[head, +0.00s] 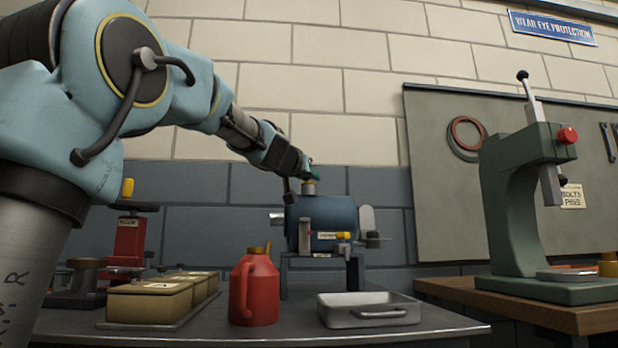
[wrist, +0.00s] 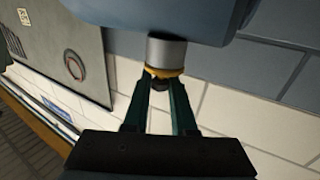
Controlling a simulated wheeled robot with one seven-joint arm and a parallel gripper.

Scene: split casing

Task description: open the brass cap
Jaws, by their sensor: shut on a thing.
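The brass cap (wrist: 164,72) sits at the end of a short grey neck (wrist: 166,52) on the blue casing. My gripper (wrist: 160,85) has its two green fingers closed on the cap, one on each side. In the head view the blue casing (head: 328,220) rests on a dark stand on the bench, and my gripper (head: 311,178) reaches its top from the left. The cap (head: 309,181) is mostly hidden there by the fingers. I cannot tell whether the cap is loose on the neck.
A red can (head: 254,290) and a grey tray (head: 368,309) stand on the bench (head: 440,329) in front of the casing. Tan boxes (head: 150,301) and a red tool (head: 128,240) are at left. A green press (head: 510,210) stands on a wooden bench at right.

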